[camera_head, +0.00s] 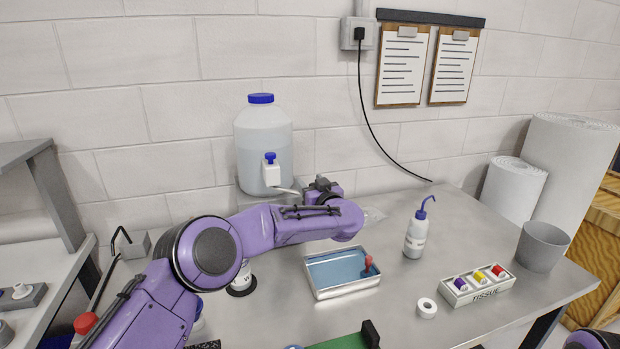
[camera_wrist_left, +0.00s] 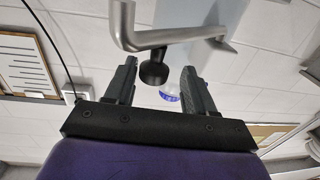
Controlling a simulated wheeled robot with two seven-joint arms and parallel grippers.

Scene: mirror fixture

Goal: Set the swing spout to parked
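The swing spout (camera_wrist_left: 170,38) is a bent metal pipe in the left wrist view, running from a light grey block at the right to a bend at the upper left. A black knob (camera_wrist_left: 153,72) hangs from it. My left gripper (camera_wrist_left: 159,70) is open, with one finger on each side of the knob; I see gaps between fingers and knob. In the head view, a short pale piece of pipe (camera_head: 287,190) shows left of my left gripper (camera_head: 322,188); my arm hides most of the area below. My right gripper is not in view.
A water jug (camera_head: 263,140) with a white tap stands behind my left arm.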

